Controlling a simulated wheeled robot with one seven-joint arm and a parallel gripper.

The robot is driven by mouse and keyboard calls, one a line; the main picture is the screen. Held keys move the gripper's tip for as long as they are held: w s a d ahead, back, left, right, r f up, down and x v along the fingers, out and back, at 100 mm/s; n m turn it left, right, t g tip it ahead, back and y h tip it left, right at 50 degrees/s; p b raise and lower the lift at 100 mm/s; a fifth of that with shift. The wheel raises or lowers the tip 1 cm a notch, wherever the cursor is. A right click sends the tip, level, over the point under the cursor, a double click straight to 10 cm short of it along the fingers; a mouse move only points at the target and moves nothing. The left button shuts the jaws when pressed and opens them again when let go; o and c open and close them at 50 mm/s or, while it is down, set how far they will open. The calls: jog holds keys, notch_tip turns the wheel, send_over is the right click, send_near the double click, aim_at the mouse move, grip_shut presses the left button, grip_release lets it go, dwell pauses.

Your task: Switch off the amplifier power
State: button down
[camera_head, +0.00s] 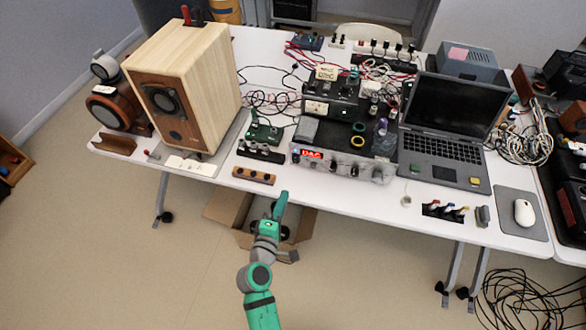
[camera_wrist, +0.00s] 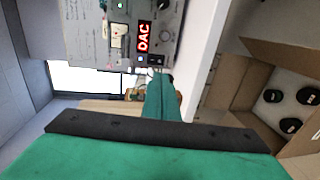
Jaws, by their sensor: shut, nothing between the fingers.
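The amplifier (camera_head: 340,165) is a grey unit with a front panel of knobs and a red "DAC" display, near the front edge of the white table. In the wrist view its panel (camera_wrist: 165,35) appears turned sideways, with a lit blue light and a small dark switch (camera_wrist: 155,60) by the display. My gripper (camera_head: 283,197) is shut and empty, in front of the table edge, below and left of the amplifier. In the wrist view the green fingers (camera_wrist: 162,90) point towards the switch end of the panel. I cannot tell whether they touch it.
A wooden speaker (camera_head: 200,90) stands at left and a laptop (camera_head: 450,125) at right. A small wooden block with knobs (camera_head: 253,175) lies by the white table's (camera_head: 330,195) front edge. An open cardboard box (camera_head: 225,207) with round dark parts sits below. Cables clutter the back.

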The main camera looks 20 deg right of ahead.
aim_at(297, 162)
dwell(0.3)
jog(key=x, duration=1.3)
jog(key=shift+w+d, duration=0.2)
jog(key=shift+w, duration=0.05)
jog(key=shift+w+f, duration=0.1)
jog(key=shift+w, duration=0.1)
jog(key=shift+w+d+f, duration=0.1)
jog(key=shift+w, duration=0.05)
jog(key=shift+d, duration=0.25)
